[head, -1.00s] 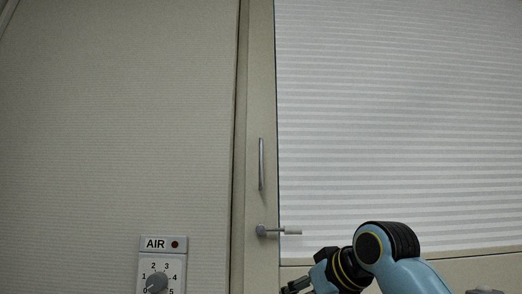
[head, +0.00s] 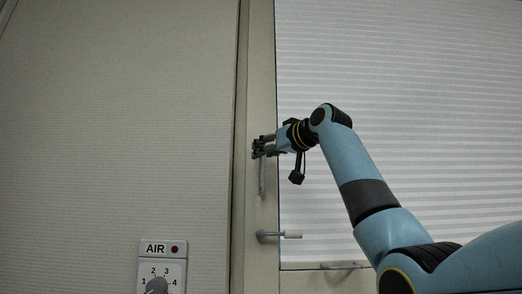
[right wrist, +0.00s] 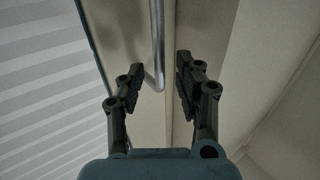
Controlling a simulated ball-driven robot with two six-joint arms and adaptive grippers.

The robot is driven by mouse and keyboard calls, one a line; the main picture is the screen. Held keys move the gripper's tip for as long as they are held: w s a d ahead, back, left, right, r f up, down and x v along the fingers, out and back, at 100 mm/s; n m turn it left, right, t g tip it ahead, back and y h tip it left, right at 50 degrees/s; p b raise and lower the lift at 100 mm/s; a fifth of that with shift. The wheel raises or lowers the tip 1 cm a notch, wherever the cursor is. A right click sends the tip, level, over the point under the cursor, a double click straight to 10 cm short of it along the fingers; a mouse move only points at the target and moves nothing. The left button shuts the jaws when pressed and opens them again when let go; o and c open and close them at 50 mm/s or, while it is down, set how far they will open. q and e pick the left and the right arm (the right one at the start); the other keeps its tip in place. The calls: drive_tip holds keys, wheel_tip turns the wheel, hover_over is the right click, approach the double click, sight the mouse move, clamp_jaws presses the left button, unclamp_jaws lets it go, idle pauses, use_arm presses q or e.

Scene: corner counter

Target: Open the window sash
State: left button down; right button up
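The window sash (head: 400,60) has a white ribbed pane and a beige frame. A thin vertical metal bar handle (head: 262,180) is on its left upright, and a latch lever (head: 280,235) below points right. My right gripper (head: 257,148) is at the handle's upper part, partly covering it. In the right wrist view my right gripper (right wrist: 158,76) has its fingers apart, one on each side of the bar handle (right wrist: 157,40). No contact shows, and the bar's bent end is visible. My left gripper is not in view.
An AIR panel (head: 150,248) with a numbered knob is on the lower left. A plain ribbed wall (head: 120,120) fills the left. A grey horizontal handle (head: 341,266) sits at the window's lower edge, close to my right arm.

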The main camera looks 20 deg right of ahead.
drive_tip(key=shift+x, duration=1.15)
clamp_jaws()
